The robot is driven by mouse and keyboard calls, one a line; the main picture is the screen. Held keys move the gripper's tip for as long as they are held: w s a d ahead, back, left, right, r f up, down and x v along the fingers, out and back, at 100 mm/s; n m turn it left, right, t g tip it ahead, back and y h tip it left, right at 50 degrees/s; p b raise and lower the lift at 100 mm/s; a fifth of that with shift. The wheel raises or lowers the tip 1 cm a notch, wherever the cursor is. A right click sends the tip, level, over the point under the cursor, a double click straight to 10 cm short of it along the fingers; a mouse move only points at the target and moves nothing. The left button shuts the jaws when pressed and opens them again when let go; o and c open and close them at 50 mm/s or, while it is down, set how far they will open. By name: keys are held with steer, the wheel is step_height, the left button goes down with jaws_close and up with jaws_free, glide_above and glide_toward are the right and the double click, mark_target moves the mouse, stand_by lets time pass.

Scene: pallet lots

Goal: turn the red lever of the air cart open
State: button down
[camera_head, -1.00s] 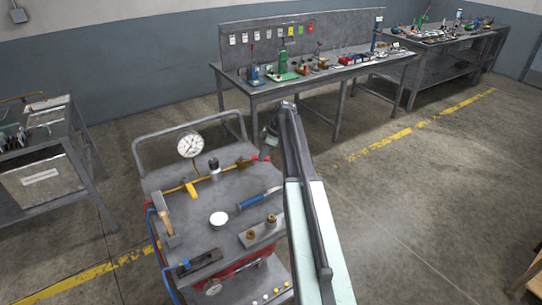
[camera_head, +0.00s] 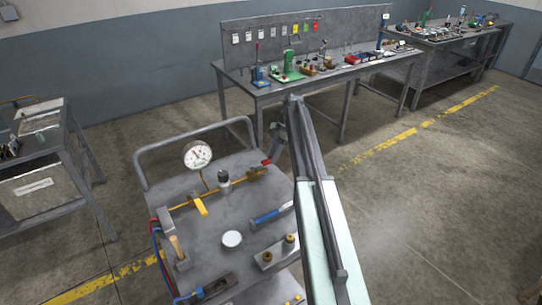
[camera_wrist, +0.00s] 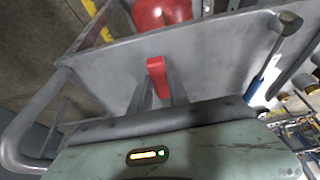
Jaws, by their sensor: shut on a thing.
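The air cart (camera_head: 190,226) is a grey wheeled cart with a rail handle, and stands left of my arm in the head view. A brass pipe runs along its top. The red lever (camera_head: 266,162) sits at the pipe's right end, and only a small part of it shows there. In the wrist view the red lever (camera_wrist: 157,72) rises between my dark fingers. My gripper (camera_wrist: 163,92) is shut on it. In the head view my gripper (camera_head: 276,150) reaches down beside the pipe's right end, partly hidden by my arm.
The cart top also holds a pressure gauge (camera_head: 198,155), a yellow lever (camera_head: 201,206), a blue-handled tool (camera_head: 271,215), a white round piece (camera_head: 232,239) and a hammer (camera_head: 176,244). A workbench (camera_head: 300,83) stands behind. A steel cabinet (camera_head: 45,165) is at left. Floor at right is clear.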

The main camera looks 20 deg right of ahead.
steer(key=shift+a, duration=0.1)
stand_by(0.4)
steer(key=c, duration=1.2)
jaws_free()
steer(key=shift+w+f, duration=0.1)
steer(key=shift+c, duration=0.2)
steer(key=shift+a, duration=0.1)
steer(key=p+v, duration=0.7)
steer(key=v, duration=0.1)
